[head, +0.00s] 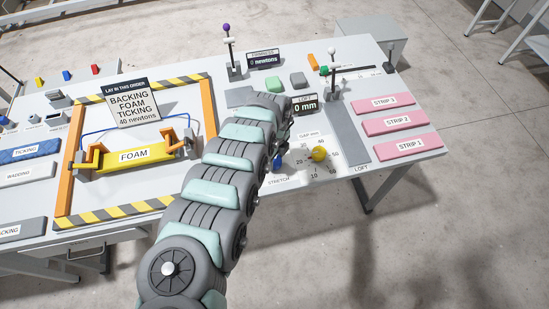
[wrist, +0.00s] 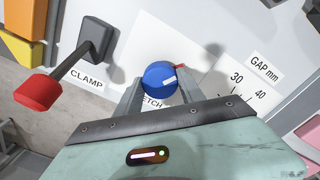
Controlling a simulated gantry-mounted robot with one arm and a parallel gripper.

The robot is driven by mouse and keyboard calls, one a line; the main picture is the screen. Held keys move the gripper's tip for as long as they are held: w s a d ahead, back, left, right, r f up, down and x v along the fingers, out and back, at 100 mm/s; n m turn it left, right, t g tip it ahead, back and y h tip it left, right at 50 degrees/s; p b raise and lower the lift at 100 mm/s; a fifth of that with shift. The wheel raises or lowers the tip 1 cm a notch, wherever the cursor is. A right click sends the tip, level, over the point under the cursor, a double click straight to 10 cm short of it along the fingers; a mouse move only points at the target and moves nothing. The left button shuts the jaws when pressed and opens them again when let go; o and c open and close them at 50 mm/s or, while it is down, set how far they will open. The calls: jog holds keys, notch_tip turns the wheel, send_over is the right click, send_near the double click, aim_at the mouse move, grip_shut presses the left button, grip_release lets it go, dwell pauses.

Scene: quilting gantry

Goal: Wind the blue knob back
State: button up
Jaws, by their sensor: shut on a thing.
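The blue knob (wrist: 160,80) sits on the white panel above the partly hidden "STRETCH" label, with a white mark on its face and a small red pointer at its upper right. In the head view a small part of the blue knob (head: 278,161) shows beside my arm. My gripper (wrist: 159,84) has one finger on each side of the knob and is shut on it. In the head view my arm hides the gripper.
A red-tipped clamp lever (wrist: 38,92) stands left of the knob in the wrist view. A yellow knob (head: 319,154) on the gap dial is close on the right. Pink strips (head: 394,121) lie farther right.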

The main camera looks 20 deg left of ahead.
jog(key=c, duration=0.6)
jog(key=shift+c, duration=0.2)
